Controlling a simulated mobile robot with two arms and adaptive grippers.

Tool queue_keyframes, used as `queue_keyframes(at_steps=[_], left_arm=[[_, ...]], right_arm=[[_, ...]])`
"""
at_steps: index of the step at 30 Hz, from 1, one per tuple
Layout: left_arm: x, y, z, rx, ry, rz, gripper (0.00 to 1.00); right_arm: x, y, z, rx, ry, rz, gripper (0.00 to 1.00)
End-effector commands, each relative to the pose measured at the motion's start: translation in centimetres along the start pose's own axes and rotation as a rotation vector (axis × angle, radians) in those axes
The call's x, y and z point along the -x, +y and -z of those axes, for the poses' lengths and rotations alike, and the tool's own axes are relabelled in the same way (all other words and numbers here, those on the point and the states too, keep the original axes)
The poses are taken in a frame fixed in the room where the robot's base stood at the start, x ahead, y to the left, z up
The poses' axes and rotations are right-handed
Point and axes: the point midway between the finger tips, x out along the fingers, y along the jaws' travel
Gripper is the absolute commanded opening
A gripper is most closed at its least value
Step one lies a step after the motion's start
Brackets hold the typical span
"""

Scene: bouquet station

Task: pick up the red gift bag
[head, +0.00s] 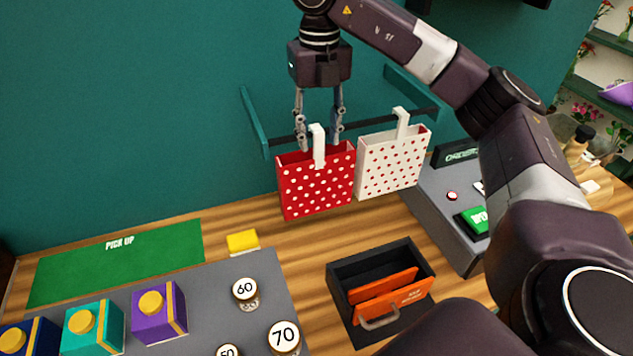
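The red gift bag (310,187) has white dots and a white strap handle (318,147). It hangs by that strap on a dark rail against the teal wall, in the middle of the head view. My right gripper (319,140) points down at the strap from above. Its two fingers are apart, one on each side of the strap, with visible gaps, so it looks open. The bag hangs upright. My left gripper is not in view.
A white bag with red dots (392,163) hangs close on the right. The rail's teal brackets (254,122) stick out beside the bags.

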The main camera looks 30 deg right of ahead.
Motion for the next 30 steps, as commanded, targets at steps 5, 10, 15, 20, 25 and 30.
queue_keyframes(at_steps=[5, 10, 15, 20, 25, 30], left_arm=[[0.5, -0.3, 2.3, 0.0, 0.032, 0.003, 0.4], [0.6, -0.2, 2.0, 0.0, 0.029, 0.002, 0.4], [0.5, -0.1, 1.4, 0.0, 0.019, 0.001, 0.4], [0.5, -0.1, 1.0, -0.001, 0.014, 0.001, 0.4], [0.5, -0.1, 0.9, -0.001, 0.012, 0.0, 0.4], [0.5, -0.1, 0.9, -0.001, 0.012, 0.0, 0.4]], right_arm=[[-1.9, -0.1, 0.0, -0.001, 0.002, 0.001, 0.36], [-2.4, 0.0, -0.1, -0.001, -0.001, 0.0, 0.36], [-2.4, 0.0, -0.1, -0.001, -0.001, 0.0, 0.36], [-2.4, 0.0, -0.1, -0.001, -0.001, 0.0, 0.19], [-2.3, 0.0, -0.1, -0.001, -0.001, 0.0, 0.01], [-2.3, 0.0, -0.1, -0.001, -0.001, 0.0, 0.0]])
